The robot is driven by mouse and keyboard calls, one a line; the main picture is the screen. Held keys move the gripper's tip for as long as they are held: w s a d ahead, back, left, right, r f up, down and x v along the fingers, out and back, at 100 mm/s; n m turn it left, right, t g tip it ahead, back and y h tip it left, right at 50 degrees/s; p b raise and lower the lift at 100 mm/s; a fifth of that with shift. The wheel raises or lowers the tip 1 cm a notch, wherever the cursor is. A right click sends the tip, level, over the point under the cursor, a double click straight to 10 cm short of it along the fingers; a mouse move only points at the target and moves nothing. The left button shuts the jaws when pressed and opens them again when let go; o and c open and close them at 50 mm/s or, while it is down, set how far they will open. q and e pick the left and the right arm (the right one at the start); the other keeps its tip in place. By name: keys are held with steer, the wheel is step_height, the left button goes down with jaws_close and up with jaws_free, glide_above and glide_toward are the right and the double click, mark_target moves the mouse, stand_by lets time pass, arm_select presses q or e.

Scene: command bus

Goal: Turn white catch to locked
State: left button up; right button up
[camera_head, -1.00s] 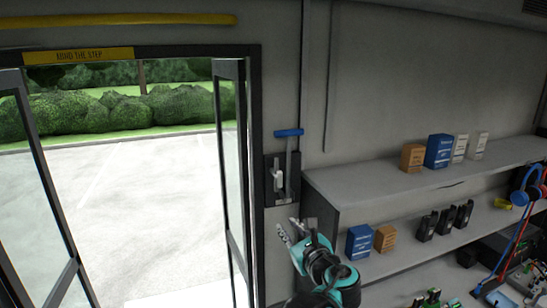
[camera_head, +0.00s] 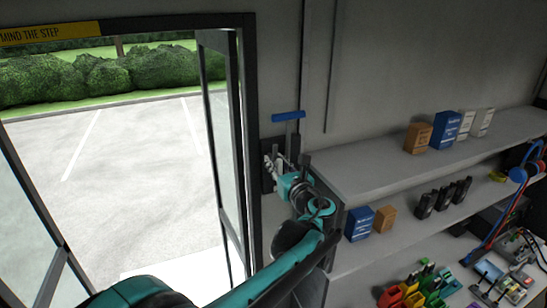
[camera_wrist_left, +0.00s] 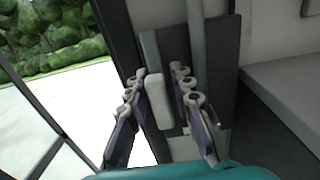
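The white catch (camera_wrist_left: 158,101) is a small, pale, upright block on a dark wall plate (camera_head: 266,183) beside the door frame. It shows clearly in the left wrist view; in the head view my gripper mostly covers it. My left gripper (camera_head: 285,164) is at the plate, its fingers pointing at the wall. In the left wrist view its open fingers (camera_wrist_left: 157,84) stand on either side of the catch, with a visible gap at the right finger. I cannot tell whether the left finger touches it. My right gripper is not in view.
A blue-handled lever (camera_head: 288,117) rises just above the plate; its grey shaft (camera_wrist_left: 196,38) passes close by the right finger. An open glass door (camera_head: 222,160) is to the left. A shelf (camera_head: 365,182) with boxes (camera_head: 418,138) begins close on the right.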

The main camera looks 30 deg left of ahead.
arm_select(q)
steer(key=shift+x, duration=0.8)
steer(key=shift+s+d+r, duration=0.1)
steer(key=shift+s+d, duration=0.15)
steer(key=shift+a, duration=0.1)
jaws_close()
